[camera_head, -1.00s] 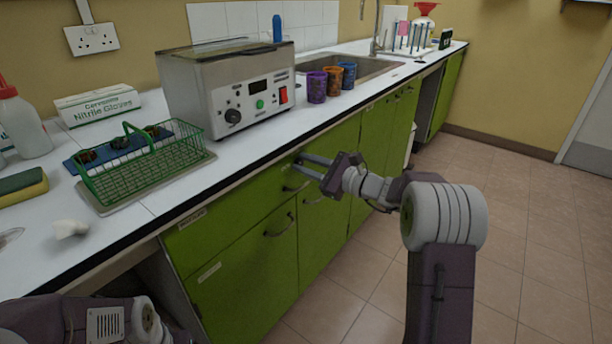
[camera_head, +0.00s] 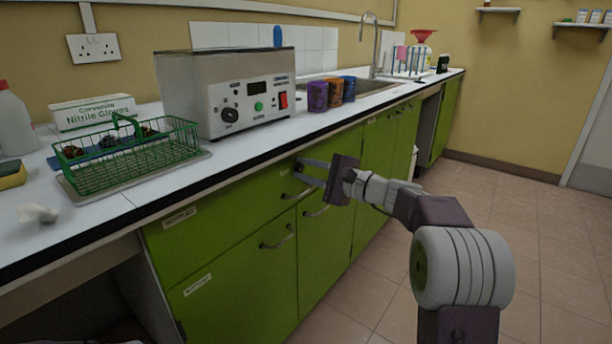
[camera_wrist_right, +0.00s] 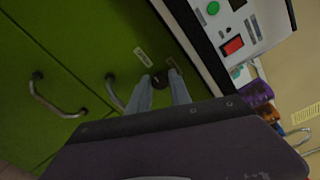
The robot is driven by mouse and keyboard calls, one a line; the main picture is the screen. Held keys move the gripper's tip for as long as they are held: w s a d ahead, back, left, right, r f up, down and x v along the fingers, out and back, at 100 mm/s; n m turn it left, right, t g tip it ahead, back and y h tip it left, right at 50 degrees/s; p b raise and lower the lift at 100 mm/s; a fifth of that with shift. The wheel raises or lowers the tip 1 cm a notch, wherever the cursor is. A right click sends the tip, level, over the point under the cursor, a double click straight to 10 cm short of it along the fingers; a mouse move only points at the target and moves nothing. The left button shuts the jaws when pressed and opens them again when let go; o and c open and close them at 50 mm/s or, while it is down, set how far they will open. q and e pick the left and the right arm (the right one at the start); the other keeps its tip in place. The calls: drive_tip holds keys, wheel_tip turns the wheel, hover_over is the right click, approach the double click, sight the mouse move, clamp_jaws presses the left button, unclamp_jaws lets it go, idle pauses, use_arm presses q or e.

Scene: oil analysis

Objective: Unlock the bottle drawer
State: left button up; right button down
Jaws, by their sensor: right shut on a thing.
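The green drawer (camera_head: 225,214) is closed under the worktop, with a small white label (camera_head: 180,217) at its upper left and a metal handle (camera_head: 297,194). My right gripper (camera_head: 301,169) is at the drawer's upper right, just under the worktop edge and above the handle. In the right wrist view, its fingers (camera_wrist_right: 165,78) are shut on a small dark round piece (camera_wrist_right: 159,82) at the drawer front, which looks like the lock's key or knob. The fingers partly hide it, so I cannot tell how far it is turned. My left gripper is out of view.
Above stand a grey heating bath (camera_head: 225,90), a green wire basket (camera_head: 130,160) and several coloured cups (camera_head: 318,97). The tiled floor (camera_head: 545,240) to the right is clear.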

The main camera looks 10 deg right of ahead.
idle(0.4)
drive_tip(key=c, duration=1.2)
unclamp_jaws()
drive_tip(key=shift+s+d, duration=0.2)
drive_tip(key=shift+s, duration=0.05)
drive_tip(key=p+v, duration=0.3)
drive_tip(key=v, duration=0.5)
drive_tip(key=shift+s+d, duration=0.15)
drive_tip(key=shift+s, duration=0.05)
